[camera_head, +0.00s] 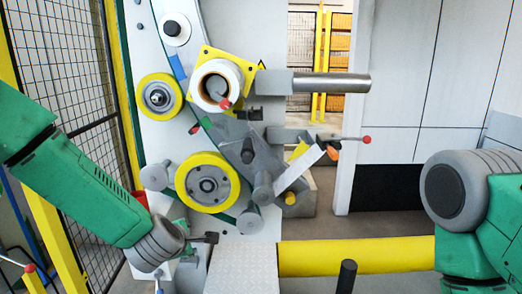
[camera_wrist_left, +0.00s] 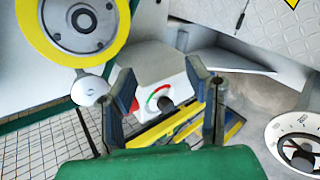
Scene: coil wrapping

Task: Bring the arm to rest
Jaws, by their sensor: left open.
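My left arm (camera_head: 95,190) comes in from the left in the head view and reaches down towards the lower part of the wrapping machine. Its left gripper (camera_head: 207,240) is small and partly hidden there. In the left wrist view the left gripper (camera_wrist_left: 163,88) has its two dark fingers apart, with nothing held between them. Beyond the fingers is a white box (camera_wrist_left: 150,62) with a black knob and a red and green arc; I cannot tell that the fingers touch it. My right arm (camera_head: 470,200) shows at the right of the head view, but its gripper is out of sight.
The machine has a white panel (camera_head: 150,60), yellow-rimmed wheels (camera_head: 208,185) and a steel bar (camera_head: 330,83) sticking out right. A yellow beam (camera_head: 350,257) crosses low in front. A mesh fence (camera_head: 65,60) stands left. A dial gauge (camera_wrist_left: 298,145) is at lower right in the wrist view.

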